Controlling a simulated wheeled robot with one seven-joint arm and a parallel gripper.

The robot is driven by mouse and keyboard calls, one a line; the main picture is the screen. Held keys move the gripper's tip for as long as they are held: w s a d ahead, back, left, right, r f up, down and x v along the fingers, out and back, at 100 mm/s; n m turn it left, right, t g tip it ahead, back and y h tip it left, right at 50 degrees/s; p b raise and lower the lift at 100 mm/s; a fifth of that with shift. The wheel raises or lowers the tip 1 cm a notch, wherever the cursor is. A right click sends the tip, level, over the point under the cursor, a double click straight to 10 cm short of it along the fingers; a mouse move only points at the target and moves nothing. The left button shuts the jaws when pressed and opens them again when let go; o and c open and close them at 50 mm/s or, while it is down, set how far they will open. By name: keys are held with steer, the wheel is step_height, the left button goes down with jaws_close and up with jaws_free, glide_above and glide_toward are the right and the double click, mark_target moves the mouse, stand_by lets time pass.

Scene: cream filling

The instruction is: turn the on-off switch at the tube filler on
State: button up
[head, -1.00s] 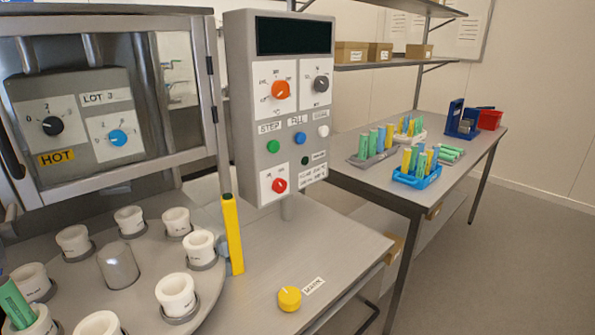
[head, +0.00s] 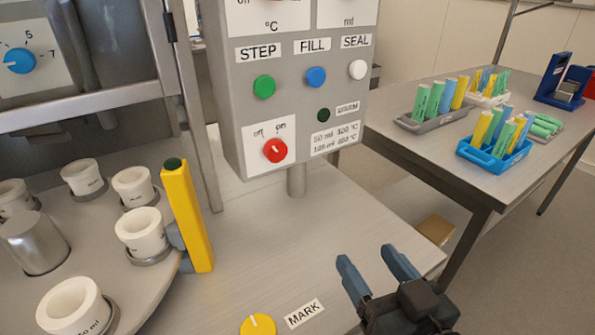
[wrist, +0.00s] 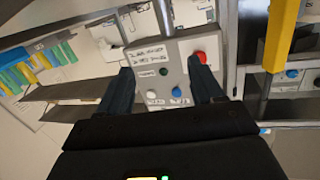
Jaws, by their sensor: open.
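The on-off switch is a red round knob (head: 275,150) on a white plate low on the grey control panel (head: 225,80) of the tube filler. "off" is printed at its upper left and "on" at its upper right. Its small white mark seems to lean up-left, toward "off". My gripper (head: 368,258) is open and empty, in front of the panel and to the lower right of the knob, apart from it. In the wrist view the panel appears upside down between the fingers (wrist: 160,70), with the red knob (wrist: 200,58) by the right fingertip.
Green (head: 264,86), blue (head: 316,77) and white (head: 357,69) buttons sit above the knob. A yellow post (head: 188,218) stands left of the panel, beside a turntable with white cups (head: 142,232). A yellow knob (head: 258,325) lies low on the bench. Tube racks (head: 493,150) stand on the right table.

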mark_target(278, 151)
steer(key=w+a+r+n+y, duration=0.1)
steer(key=w+a+r, duration=0.1)
steer(key=w+a, duration=0.2)
steer(key=w+a+r+n+y+b, duration=0.1)
steer(key=w+a+r, duration=0.2)
steer(key=w, duration=0.3)
steer(key=w+a+r+n+g+y+b, duration=0.1)
steer(key=w+a+r+y, duration=0.1)
steer(key=w+a, duration=0.3)
steer(key=shift+a+r+n, duration=0.4)
steer(key=shift+a+r, duration=0.2)
steer(key=shift+r, duration=0.1)
steer(key=c, duration=1)
